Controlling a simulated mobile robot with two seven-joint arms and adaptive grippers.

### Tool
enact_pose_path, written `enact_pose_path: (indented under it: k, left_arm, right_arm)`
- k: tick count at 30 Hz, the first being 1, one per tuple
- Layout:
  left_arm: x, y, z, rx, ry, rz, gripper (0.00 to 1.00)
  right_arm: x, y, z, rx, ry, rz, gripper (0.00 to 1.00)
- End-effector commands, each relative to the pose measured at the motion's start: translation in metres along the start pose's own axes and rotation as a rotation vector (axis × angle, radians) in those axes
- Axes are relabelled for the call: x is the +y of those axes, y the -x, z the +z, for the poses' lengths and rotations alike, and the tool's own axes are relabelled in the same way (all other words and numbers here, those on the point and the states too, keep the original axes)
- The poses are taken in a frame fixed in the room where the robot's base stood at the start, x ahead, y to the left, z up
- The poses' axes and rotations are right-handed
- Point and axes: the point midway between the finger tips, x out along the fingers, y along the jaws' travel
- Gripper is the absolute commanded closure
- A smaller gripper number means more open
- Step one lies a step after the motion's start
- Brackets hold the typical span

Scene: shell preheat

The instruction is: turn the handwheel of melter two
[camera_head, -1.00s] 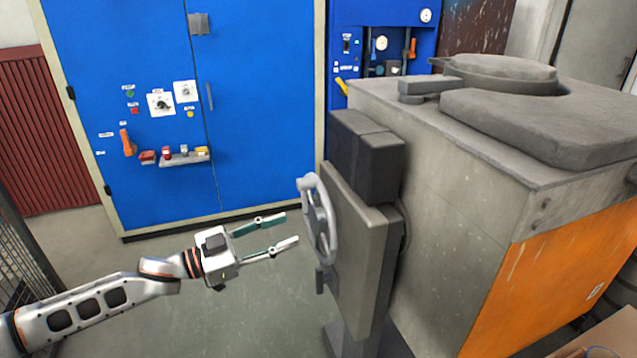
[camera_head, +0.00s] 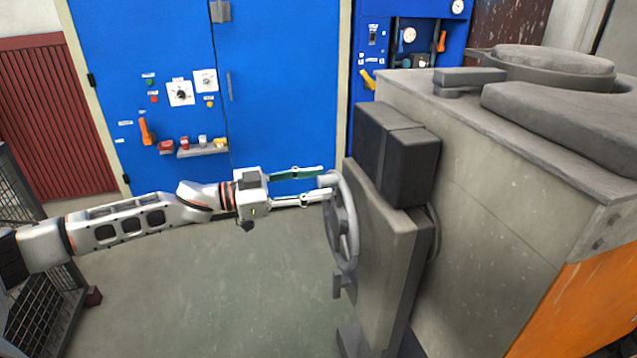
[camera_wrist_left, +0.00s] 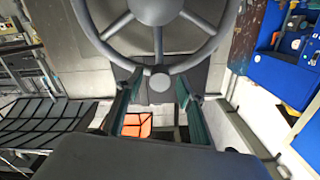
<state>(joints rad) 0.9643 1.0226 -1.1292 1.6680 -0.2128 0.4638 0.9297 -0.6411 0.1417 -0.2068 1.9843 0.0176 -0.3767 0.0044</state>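The grey handwheel (camera_head: 343,228) is mounted upright on the side plate of the grey melter (camera_head: 500,190). Its round knob (camera_head: 328,180) sticks out from the rim toward my left gripper (camera_head: 325,184). The left gripper is open, with its two fingertips at either side of the knob. In the left wrist view, the handwheel (camera_wrist_left: 158,66) shows its rim and spokes from the front, and the knob (camera_wrist_left: 159,83) appears between the open fingers. I cannot tell whether either finger touches it. My right gripper is not in view.
A blue cabinet (camera_head: 280,80) with switches and an orange handle (camera_head: 146,131) stands behind the arm. Dark mesh fencing (camera_head: 40,310) is at the lower left. The floor (camera_head: 220,290) below the arm is clear.

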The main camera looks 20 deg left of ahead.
Motion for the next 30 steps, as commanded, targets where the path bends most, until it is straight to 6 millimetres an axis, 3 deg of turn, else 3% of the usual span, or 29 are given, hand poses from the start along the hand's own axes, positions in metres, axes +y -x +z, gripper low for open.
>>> enact_pose_path:
  k: [12,16,17,30]
  left_arm:
    - [0.000,-0.010,0.000,0.000,0.000,0.001,0.62]
    - [0.000,-0.010,0.000,0.000,0.000,0.000,0.96]
    - [0.000,-0.010,0.000,0.000,0.000,0.000,1.00]
    - [0.006,-0.010,-0.003,0.001,-0.043,0.002,1.00]
  right_arm:
    - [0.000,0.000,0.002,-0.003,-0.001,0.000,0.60]
    - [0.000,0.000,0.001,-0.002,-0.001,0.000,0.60]
    - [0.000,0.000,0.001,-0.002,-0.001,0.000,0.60]
    - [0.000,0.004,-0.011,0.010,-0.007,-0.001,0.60]
